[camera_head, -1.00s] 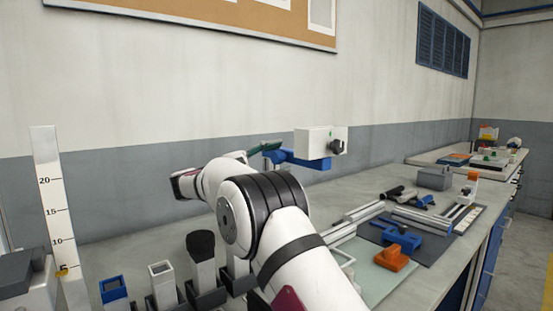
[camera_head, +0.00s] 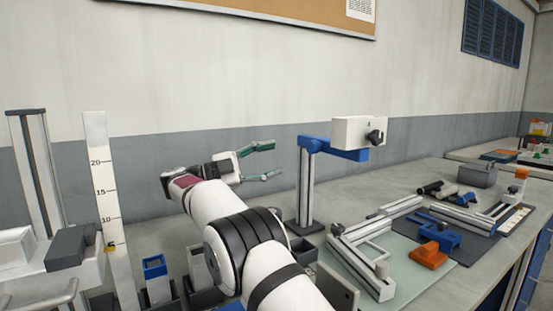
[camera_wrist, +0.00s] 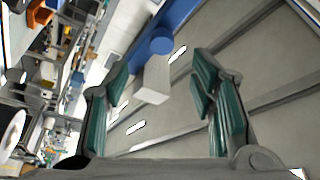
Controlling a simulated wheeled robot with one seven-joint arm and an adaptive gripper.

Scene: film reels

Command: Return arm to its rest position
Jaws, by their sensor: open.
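My gripper (camera_head: 266,162) is at the end of my white arm, raised above the bench at the left of the blue stand. Its two green fingers are spread wide apart and point to the right in the head view. In the wrist view the open fingers (camera_wrist: 165,100) show with nothing held between them. The wrist view is tilted and looks out into the room, past a blue and white shape that I cannot identify.
A blue stand (camera_head: 304,190) with a white box (camera_head: 358,131) rises close to my gripper. A height scale (camera_head: 103,190) stands at the left. A metal frame (camera_head: 365,265), a blue clamp (camera_head: 437,234) and an orange block (camera_head: 428,255) lie on the bench at right.

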